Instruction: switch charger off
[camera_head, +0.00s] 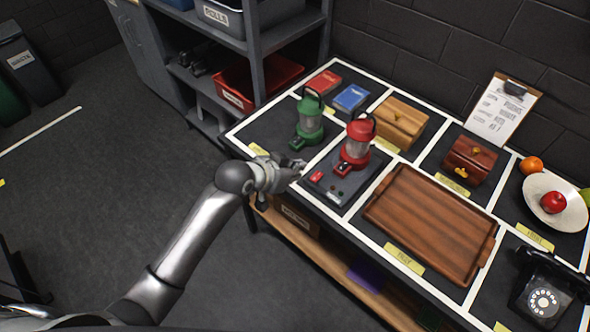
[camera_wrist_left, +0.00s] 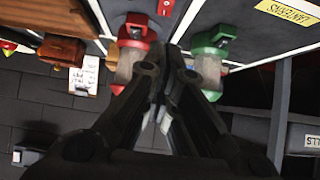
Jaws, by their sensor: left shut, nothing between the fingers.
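The charger (camera_head: 347,190) is a flat dark grey base near the table's front left edge. It has a red switch (camera_head: 317,176) at its front left and small buttons or lights beside it. A red lantern (camera_head: 357,146) stands on its back part. My left gripper (camera_head: 297,164) is shut and empty, just left of the charger's front left corner and near the switch; I cannot tell if it touches. In the left wrist view the red lantern (camera_wrist_left: 130,50) is upside down beyond my fingers, and part of the charger seems to show at the top edge. The switch's position is unclear. My right gripper is out of view.
A green lantern (camera_head: 309,122) stands close behind my left gripper. A wooden tray (camera_head: 430,220) lies right of the charger. Wooden boxes (camera_head: 400,122), a plate with fruit (camera_head: 540,205) and a black telephone (camera_head: 545,295) are farther off.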

